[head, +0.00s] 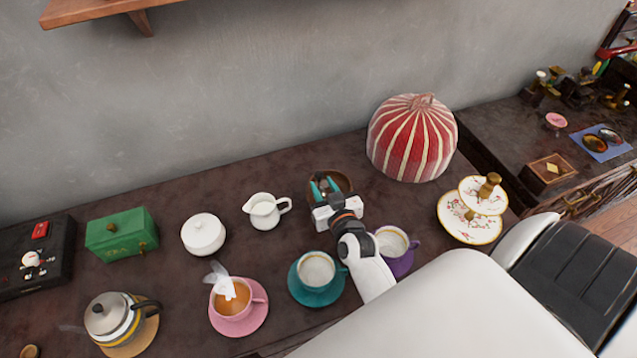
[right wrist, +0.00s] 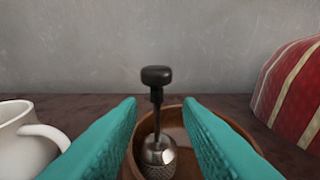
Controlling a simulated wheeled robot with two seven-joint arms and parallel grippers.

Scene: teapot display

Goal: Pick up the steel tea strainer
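The steel tea strainer (right wrist: 159,158) stands upright in a round brown wooden bowl (right wrist: 176,120), with its black-knobbed handle (right wrist: 157,76) pointing up. The bowl also shows in the head view (head: 343,183), partly hidden by my right gripper. My right gripper (head: 323,185) reaches over the near left side of the bowl. In the right wrist view its two teal fingers (right wrist: 160,105) are open, one on each side of the strainer, with nothing between them gripped. The strainer cannot be made out in the head view. My left gripper is not in view.
A white milk jug (head: 265,211) stands left of the bowl, and a red striped tea cosy (head: 412,138) stands to the right. A teal cup (head: 317,270) and a purple-saucer cup (head: 392,242) sit near my right forearm. A tiered cake stand (head: 470,218) is farther right.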

